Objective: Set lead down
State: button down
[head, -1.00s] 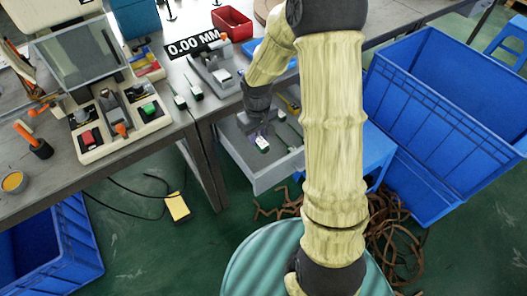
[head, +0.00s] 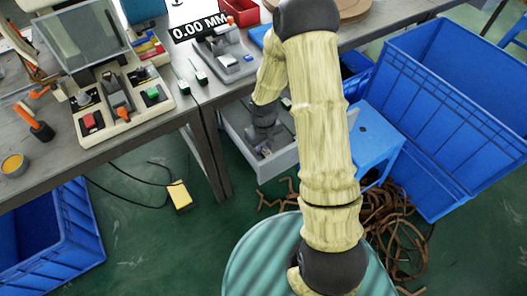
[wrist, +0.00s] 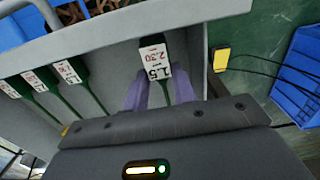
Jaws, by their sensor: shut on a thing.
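My gripper (wrist: 156,92) is shut on a lead (wrist: 154,62), with its purple fingertips on either side. The held lead has a dark green body and a white label reading 1.5 and 2.30. In the head view my gripper (head: 263,148) reaches down into the open grey drawer (head: 283,163), and the held lead is mostly hidden there. In the wrist view several other labelled leads (wrist: 66,72) lie side by side in the drawer, left of the held one. I cannot tell whether the held lead touches the drawer floor.
Drawer walls stand close around my gripper. Two leads (head: 199,77) lie on the bench (head: 150,137) beside a measuring device (head: 226,58). A blue stool (head: 375,140) and large blue bin (head: 440,110) stand right of the drawer. A yellow pedal (head: 180,196) lies on the floor.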

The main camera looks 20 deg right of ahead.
jog(key=shift+f+b, duration=0.3)
jog(key=shift+f, duration=1.4)
jog(key=shift+f, duration=0.15)
jog(key=c, duration=1.1)
grip_release()
jog(key=shift+c, duration=0.2)
notch_tip(320, 180, up, 12)
jog(key=p, duration=0.2)
jog(key=shift+p, duration=0.35)
jog(key=shift+r, duration=0.2)
